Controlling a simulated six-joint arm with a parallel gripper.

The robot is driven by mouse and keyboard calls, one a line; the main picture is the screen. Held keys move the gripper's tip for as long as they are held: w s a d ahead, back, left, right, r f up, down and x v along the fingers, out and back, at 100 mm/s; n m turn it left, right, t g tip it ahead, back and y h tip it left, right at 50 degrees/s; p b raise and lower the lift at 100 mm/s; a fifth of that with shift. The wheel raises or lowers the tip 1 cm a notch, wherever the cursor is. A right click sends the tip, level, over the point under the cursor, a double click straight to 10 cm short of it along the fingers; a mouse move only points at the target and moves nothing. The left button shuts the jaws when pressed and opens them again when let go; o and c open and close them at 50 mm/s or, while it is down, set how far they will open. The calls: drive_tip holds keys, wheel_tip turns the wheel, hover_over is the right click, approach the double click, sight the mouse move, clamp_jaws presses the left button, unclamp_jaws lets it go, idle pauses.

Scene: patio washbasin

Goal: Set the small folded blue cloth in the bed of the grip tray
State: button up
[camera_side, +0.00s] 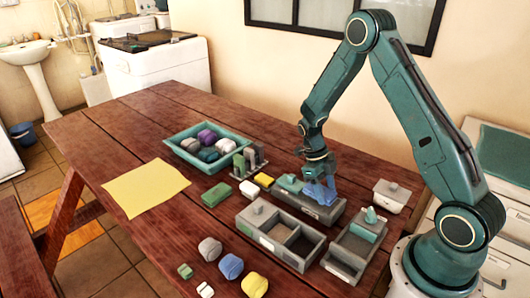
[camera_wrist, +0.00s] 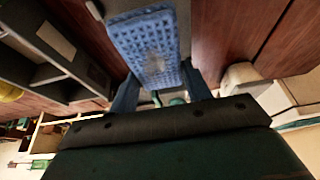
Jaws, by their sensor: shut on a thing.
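The small folded blue cloth (camera_side: 319,193) is between the fingers of my gripper (camera_side: 318,178). In the wrist view the cloth (camera_wrist: 146,40) looks waffle-textured and fills the space ahead of the fingers (camera_wrist: 160,88). My gripper is shut on it. The cloth is over the right part of a grey tray (camera_side: 312,209) that has a teal piece (camera_side: 290,183) at its left end; this looks like the grip tray. The cloth hides much of the tray's bed. I cannot tell whether the cloth touches it.
A grey compartment box (camera_side: 283,236) stands in front, and another grey box with a teal lid (camera_side: 350,245) stands to its right. A white lidded container (camera_side: 391,195) is at the right. A teal tray (camera_side: 185,150) of rolled cloths and a yellow cloth (camera_side: 146,187) lie left.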

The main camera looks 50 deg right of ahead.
drive_tip(key=shift+f, duration=0.8)
drive_tip(key=o, duration=1)
drive_tip(key=shift+o, duration=0.2)
drive_tip(key=shift+r, duration=0.1)
drive_tip(key=v, duration=1.3)
drive_tip(key=shift+w+r, duration=0.2)
